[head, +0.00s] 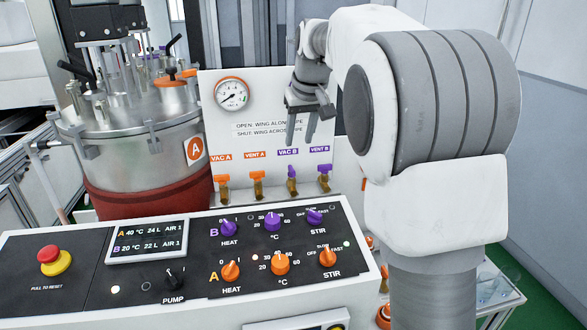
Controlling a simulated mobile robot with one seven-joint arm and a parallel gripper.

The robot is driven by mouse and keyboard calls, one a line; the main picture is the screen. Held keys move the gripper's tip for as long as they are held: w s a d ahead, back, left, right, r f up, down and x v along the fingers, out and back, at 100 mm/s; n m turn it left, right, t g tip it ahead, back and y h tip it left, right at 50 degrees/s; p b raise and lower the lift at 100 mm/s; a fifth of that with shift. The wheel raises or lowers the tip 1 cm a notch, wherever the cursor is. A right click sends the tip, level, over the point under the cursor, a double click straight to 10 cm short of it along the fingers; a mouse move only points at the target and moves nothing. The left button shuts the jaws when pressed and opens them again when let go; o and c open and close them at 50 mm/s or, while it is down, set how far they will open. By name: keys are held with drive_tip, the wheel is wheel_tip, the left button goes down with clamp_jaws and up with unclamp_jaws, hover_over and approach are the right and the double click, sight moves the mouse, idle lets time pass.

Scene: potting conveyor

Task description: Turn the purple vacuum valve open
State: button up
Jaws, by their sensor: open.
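The purple vacuum valve (291,174), under the label VAC B, stands on a brass-coloured fitting at the foot of the white gauge panel. Its wing looks narrow and upright, unlike the wider-looking wings beside it. My gripper (300,140) points down with its fingers apart and empty.
A purple VENT B valve (324,174) stands close on the right. Orange VAC A (221,182) and VENT A (257,180) valves stand on the left. The panel (270,90) reads open with wing along, shut with wing across. A knobbed console (190,235) lies in front, a steel vessel (140,150) left.

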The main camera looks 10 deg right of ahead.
sight(293, 170)
drive_tip(key=x, duration=1.1)
drive_tip(key=shift+w+f, duration=0.2)
drive_tip(key=shift+f, duration=0.1)
drive_tip(key=shift+c, duration=0.3)
